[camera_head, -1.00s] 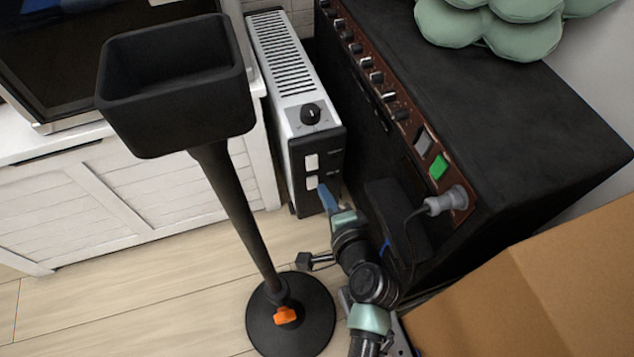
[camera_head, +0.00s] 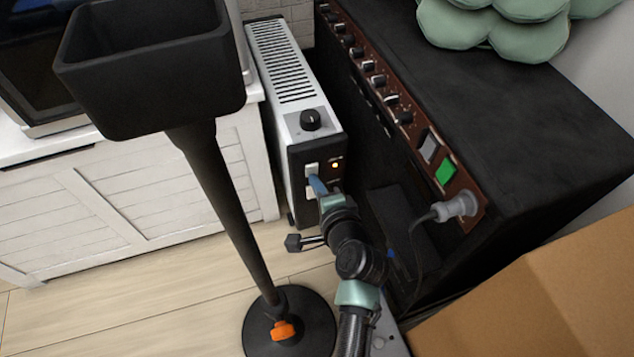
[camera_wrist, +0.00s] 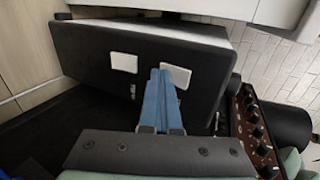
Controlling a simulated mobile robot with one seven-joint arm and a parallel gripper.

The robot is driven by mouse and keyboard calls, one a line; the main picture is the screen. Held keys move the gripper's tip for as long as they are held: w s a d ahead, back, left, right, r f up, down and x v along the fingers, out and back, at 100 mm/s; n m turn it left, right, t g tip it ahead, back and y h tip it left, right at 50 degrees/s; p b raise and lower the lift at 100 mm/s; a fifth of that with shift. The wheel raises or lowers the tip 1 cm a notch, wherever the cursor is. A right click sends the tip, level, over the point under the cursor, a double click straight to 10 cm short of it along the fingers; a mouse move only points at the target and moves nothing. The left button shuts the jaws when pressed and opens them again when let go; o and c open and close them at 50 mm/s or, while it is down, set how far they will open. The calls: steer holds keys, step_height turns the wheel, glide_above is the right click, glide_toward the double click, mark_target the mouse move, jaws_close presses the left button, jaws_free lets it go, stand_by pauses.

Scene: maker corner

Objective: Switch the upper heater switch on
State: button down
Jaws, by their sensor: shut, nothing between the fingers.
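The heater (camera_head: 296,85) is a narrow white and black unit with a black end panel. Its upper switch (camera_head: 312,168) is white, and an orange light (camera_head: 335,165) glows beside it. The white lower switch (camera_head: 310,191) sits below, partly covered by my gripper. My gripper (camera_head: 316,183) is shut and empty, its blue fingertips at the lower part of the upper switch. In the wrist view, the fingers (camera_wrist: 160,76) overlap the left part of the upper switch (camera_wrist: 180,77); the lower switch (camera_wrist: 124,62) is clear of them. I cannot tell if the tips touch.
A black amplifier-like cabinet (camera_head: 520,120) with knobs and a green switch (camera_head: 446,170) stands close on the right, a cable plugged in. A black tray stand (camera_head: 225,190) is at the left. A cardboard box (camera_head: 540,290) is at front right.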

steer(key=shift+r+p, duration=0.9)
steer(key=shift+p, duration=0.1)
